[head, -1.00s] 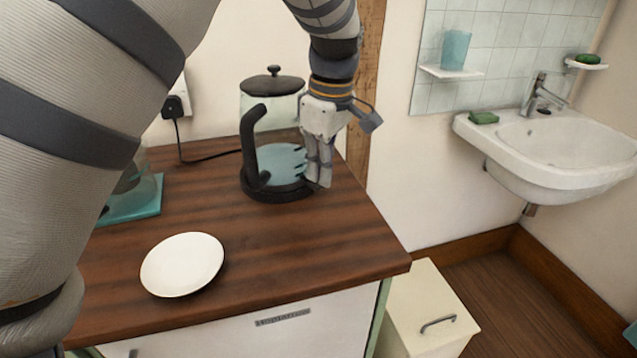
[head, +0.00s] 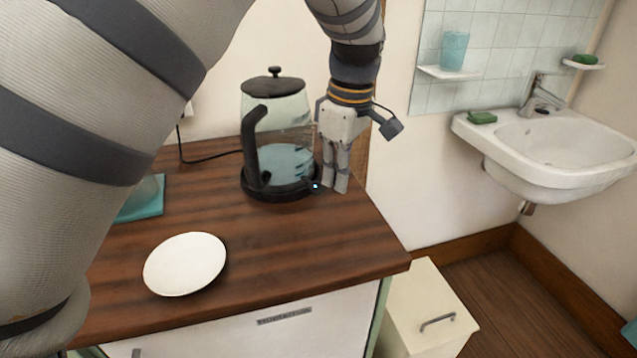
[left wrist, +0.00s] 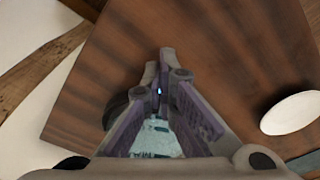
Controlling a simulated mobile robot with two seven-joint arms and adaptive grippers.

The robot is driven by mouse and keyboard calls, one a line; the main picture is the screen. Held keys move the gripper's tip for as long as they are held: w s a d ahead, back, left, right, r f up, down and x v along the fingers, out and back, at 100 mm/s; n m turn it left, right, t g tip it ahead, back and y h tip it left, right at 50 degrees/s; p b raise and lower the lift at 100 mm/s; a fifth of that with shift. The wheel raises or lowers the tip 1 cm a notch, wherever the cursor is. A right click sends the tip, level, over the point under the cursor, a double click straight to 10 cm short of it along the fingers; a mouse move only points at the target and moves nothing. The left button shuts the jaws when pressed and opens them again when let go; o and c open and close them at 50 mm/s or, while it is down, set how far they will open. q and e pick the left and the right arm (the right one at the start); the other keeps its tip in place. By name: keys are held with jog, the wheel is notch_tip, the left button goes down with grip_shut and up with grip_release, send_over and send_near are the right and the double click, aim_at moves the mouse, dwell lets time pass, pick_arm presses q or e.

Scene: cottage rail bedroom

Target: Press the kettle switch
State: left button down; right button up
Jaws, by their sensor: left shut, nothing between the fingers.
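The glass kettle (head: 284,158) stands upright on its black base on the wooden counter, with a black lid and a black handle on its left. Its small switch (head: 315,186) sticks out at the base's right side and shows a blue light. The blue light also shows in the left wrist view (left wrist: 159,91), between the finger shapes. My left gripper (head: 336,188) is shut and empty, pointing down just right of the kettle and beside the switch. I cannot tell whether it touches the switch. My right gripper is not in view.
A white plate (head: 185,264) lies on the counter (head: 290,245) in front of the kettle. A teal mat (head: 143,200) is at the left, partly behind my arm. A black cord runs left from the kettle. A sink (head: 560,140) hangs at the right.

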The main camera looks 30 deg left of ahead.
pick_arm(q)
notch_tip(320, 180, up, 11)
jog(key=d, duration=0.1)
jog(key=shift+r, duration=0.2)
jog(key=shift+s+d, duration=0.1)
